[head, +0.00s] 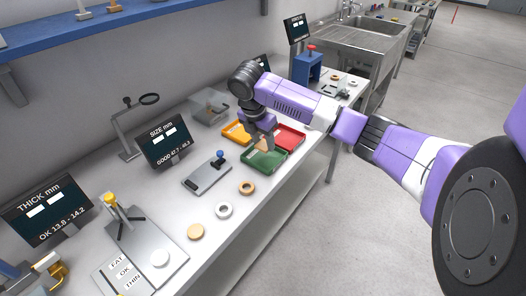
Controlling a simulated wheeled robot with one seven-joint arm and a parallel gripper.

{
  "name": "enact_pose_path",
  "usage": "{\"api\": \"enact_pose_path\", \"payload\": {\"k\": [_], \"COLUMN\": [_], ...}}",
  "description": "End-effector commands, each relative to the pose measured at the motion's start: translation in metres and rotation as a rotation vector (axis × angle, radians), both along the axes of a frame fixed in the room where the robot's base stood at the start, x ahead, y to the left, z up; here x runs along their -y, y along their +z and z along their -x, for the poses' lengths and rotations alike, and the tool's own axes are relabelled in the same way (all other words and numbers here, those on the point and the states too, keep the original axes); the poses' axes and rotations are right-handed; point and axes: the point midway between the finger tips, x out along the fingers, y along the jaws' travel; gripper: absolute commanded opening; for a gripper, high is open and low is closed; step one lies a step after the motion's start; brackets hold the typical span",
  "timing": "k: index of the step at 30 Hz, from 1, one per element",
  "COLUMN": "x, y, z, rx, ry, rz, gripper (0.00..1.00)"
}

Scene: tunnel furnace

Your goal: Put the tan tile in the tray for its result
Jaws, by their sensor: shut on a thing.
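My gripper (264,145) reaches down over the green tray (270,165). It is shut on a tan piece (261,141), which I take to be the tan tile; the fingers partly hide it. I cannot tell whether the piece touches the tray floor. A yellow tray (230,137) lies to the left of and behind the green one, and a red tray (293,137) lies to its right, behind. The size screen (168,141) reads GOOD 47.7 - 48.3 and the thickness screen (46,210) reads OK 13.8 - 14.2.
A tan disc (196,232), a white ring (223,211) and a tan ring (247,188) lie on the bench in front. A grey gauge plate (205,176) with a blue knob stands behind them. A blue press (307,68) stands further back.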

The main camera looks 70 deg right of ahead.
Motion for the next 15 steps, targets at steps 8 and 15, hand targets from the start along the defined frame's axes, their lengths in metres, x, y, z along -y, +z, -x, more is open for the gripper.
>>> {"api": "enact_pose_path", "payload": {"k": [8, 15], "x": [0.000, 0.000], "y": [-0.020, -0.049], "z": [0.001, 0.000], "rx": [0.000, 0.000], "ry": [-0.001, 0.000], "rz": [-0.001, 0.001], "gripper": [0.00, 0.00]}}
